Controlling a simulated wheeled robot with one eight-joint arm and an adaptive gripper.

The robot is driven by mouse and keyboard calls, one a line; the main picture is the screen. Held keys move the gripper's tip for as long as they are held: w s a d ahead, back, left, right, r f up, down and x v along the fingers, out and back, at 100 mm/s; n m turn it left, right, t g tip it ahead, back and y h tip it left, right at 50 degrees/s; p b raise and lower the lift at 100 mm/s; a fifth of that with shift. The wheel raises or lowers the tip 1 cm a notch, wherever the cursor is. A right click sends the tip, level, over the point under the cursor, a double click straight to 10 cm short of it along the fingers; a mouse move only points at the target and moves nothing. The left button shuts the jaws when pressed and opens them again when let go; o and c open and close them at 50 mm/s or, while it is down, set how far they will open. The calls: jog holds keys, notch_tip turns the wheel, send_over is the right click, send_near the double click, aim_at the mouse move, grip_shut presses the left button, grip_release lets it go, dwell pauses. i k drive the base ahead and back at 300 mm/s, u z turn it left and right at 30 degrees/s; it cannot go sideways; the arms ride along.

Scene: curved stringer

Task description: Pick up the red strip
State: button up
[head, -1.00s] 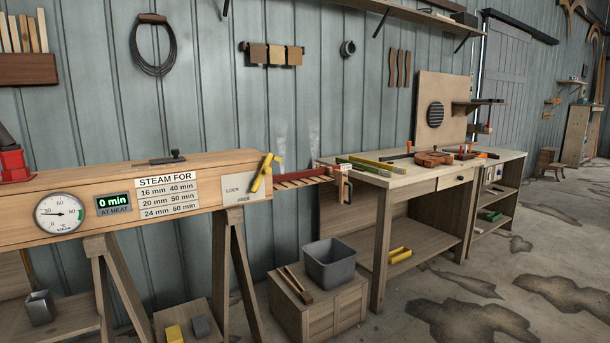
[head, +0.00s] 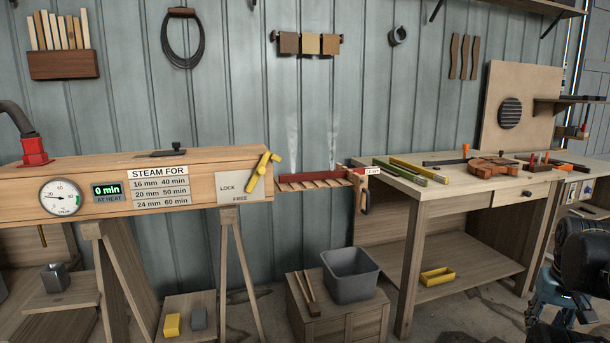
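The red strip (head: 312,177) lies lengthwise on a slatted wooden rack (head: 318,184) that sticks out of the right end of the wooden steam box (head: 110,178). The rack ends in a panel with a dark handle (head: 365,200) and a small white label, close to the workbench's left end. Steam wisps rise above the strip. Dark and blue parts of my arm show at the lower right edge, well away from the strip. I see no gripper fingers there.
The workbench (head: 460,188) holds a green strip (head: 400,173), a yellow strip (head: 422,171) and tools. A grey bin (head: 350,276) and wooden tongs (head: 306,292) sit on a crate below the rack. A yellow lever (head: 262,171) stands at the box end.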

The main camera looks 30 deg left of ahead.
aim_at(296, 177)
jog(key=u, duration=0.3)
jog(key=i, duration=1.35)
jog(key=u, duration=0.2)
